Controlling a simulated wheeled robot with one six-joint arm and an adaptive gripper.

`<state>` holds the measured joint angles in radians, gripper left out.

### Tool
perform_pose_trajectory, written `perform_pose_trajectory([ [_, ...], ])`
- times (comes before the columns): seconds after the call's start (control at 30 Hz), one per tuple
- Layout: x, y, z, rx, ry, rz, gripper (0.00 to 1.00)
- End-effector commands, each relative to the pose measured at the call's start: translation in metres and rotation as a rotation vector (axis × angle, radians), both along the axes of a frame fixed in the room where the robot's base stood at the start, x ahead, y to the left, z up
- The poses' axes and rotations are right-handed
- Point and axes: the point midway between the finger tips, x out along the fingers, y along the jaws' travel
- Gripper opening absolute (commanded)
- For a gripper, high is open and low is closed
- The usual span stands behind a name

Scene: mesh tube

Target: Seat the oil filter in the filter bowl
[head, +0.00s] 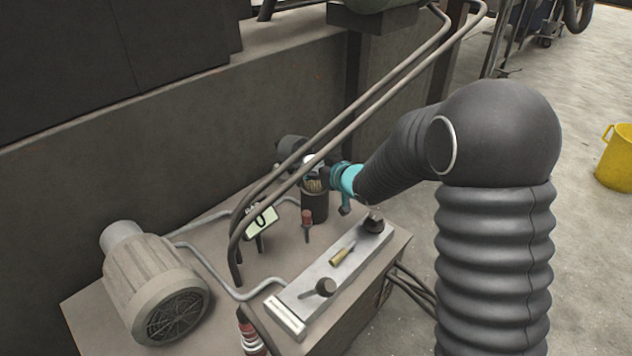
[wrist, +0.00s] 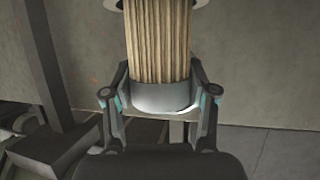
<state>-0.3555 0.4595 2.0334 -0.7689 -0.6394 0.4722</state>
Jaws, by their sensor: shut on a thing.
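The oil filter, with tan pleats and a pale grey end cap, shows large in the wrist view (wrist: 160,50). My gripper (wrist: 160,92) is shut on it, with one finger on each side near the end cap. In the head view the filter (head: 313,185) is small, and its pleats show at the mouth of the filter bowl, a dark upright cylinder (head: 314,208). My gripper (head: 323,172) reaches in from the right at that height. Whether the filter is inside the bowl or just above it, I cannot tell. Pipes partly cover this spot.
Two slanting pipes (head: 345,133) pass close to the bowl on the left. A ribbed motor (head: 155,285), a red-topped fitting (head: 307,219) and a metal valve block (head: 335,270) stand on the bench (head: 85,305). A wall (head: 200,150) rises behind.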

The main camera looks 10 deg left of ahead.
Motion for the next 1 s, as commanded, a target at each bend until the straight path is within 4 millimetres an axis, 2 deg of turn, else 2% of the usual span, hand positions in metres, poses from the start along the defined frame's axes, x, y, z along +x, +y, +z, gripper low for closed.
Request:
perform_pose_trajectory([
  [0.33,0.001,-0.002,-0.036,0.000,0.000,-0.003,0.14],
  [0.73,0.002,-0.003,-0.042,0.001,-0.002,-0.005,0.14],
  [0.77,0.002,-0.003,-0.041,0.000,-0.001,-0.005,0.63],
  [0.8,0.002,-0.003,-0.041,-0.001,-0.001,-0.005,0.73],
  [0.83,0.002,-0.003,-0.041,-0.001,-0.001,-0.005,0.80],
  [0.87,0.002,-0.003,-0.041,-0.001,-0.001,-0.005,0.83],
  [1.0,0.002,-0.003,-0.041,-0.001,-0.001,-0.005,0.83],
])
